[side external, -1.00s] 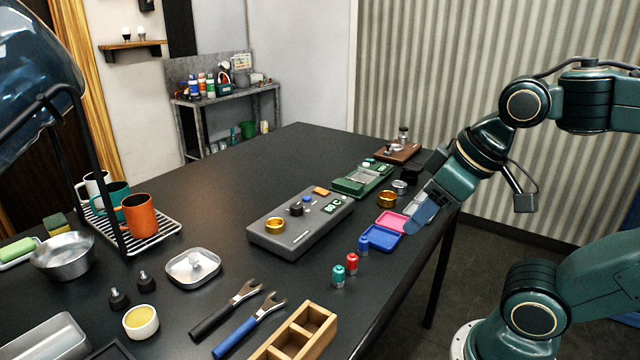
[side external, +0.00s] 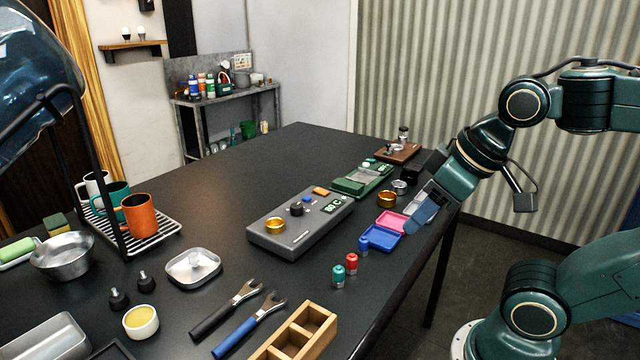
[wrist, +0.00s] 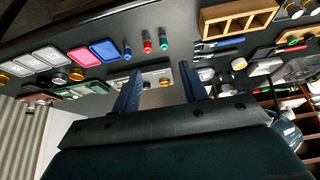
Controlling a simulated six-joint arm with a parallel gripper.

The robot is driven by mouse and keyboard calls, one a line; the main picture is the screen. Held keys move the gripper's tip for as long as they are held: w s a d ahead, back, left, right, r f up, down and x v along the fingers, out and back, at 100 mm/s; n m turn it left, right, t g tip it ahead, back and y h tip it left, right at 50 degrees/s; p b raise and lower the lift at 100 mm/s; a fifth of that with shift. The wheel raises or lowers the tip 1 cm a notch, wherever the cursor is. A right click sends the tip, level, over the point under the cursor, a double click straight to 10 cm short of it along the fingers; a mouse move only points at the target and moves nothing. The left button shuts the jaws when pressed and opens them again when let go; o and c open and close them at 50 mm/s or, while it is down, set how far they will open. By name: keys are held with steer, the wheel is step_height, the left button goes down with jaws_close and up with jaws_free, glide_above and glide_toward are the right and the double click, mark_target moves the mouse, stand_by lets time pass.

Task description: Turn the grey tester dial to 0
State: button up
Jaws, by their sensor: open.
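The grey tester (side external: 292,236) lies flat on the dark table. Its black dial (side external: 296,209) stands on top between a brass ring (side external: 275,226) and a small blue button (side external: 307,199). A lit display (side external: 334,206) is at its right end; its digits and the dial's setting are too small to read surely. My gripper (side external: 421,214) is open and empty, to the right of the tester and apart from it, near the table's edge. In the wrist view my gripper (wrist: 160,77) has its two blue fingers spread, with part of the tester (wrist: 151,79) between them, farther off.
Pink (side external: 391,221) and blue (side external: 381,238) trays lie between tester and gripper. A green device (side external: 362,180) and brass cup (side external: 387,199) stand behind. Red (side external: 351,263) and teal (side external: 338,275) bottles and a wooden box (side external: 303,334) are in front. Table left of the tester is partly clear.

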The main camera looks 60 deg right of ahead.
steer(key=shift+o, duration=1)
